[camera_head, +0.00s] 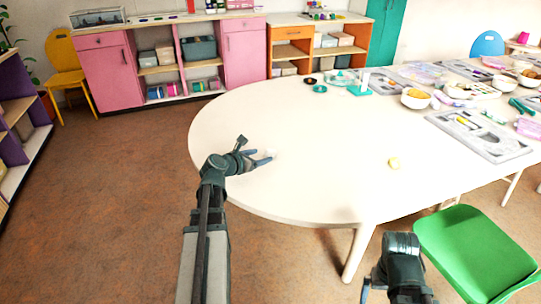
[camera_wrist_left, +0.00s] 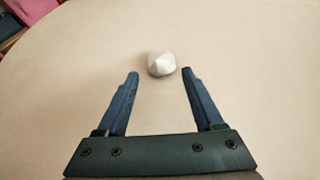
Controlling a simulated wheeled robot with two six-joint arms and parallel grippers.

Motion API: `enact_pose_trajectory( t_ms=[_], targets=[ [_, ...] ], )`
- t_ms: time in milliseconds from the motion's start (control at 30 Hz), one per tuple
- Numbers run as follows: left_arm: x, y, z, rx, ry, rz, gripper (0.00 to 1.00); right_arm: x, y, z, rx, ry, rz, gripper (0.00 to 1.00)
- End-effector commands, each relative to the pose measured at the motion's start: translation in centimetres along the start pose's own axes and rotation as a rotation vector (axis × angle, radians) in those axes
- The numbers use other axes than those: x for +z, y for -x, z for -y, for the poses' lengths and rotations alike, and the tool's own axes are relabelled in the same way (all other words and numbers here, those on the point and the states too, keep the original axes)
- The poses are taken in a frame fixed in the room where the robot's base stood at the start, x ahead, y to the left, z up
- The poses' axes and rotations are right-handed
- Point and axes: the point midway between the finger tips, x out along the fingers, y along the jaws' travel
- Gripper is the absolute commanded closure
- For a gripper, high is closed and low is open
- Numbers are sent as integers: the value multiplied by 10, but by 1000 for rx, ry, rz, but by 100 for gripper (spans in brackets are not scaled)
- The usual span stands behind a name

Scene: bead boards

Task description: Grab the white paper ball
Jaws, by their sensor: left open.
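The white paper ball (camera_wrist_left: 162,64) lies on the table in the left wrist view. It is just beyond the fingertips of my left gripper (camera_wrist_left: 160,75), roughly centred between them. The left gripper is open, with its two blue fingers apart and nothing held. In the head view my left gripper (camera_head: 256,151) is over the left part of the white table (camera_head: 300,130). The ball is hard to make out against the white top there.
Grey bead boards (camera_head: 482,136) and white bowls (camera_head: 415,99) crowd the far right. A green chair (camera_head: 475,250) stands at the table's near edge. The table around the left gripper is clear.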

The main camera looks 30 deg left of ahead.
Motion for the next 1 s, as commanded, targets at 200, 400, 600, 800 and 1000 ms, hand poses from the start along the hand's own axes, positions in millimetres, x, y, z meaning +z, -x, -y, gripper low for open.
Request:
enact_pose_trajectory(
  t_ms=[200, 400, 600, 800, 1000],
  targets=[
    [-3, -29, 2, -3, -1, 0, 31, -1, -14, 1, 0, 0, 0, 0],
    [-2, -50, 2, -2, -1, 0, 31, -1, -21, 2, 0, 0, 0, 0],
    [-1, -49, 2, -1, -1, 0, 31, -1, -20, 2, 0, 0, 0, 0],
    [-1, -49, 2, -1, 0, 0, 67, -1, -20, 2, 0, 0, 0, 0],
    [-1, -49, 2, -1, 0, 0, 99, -1, -20, 2, 0, 0, 0, 0]
  ],
)
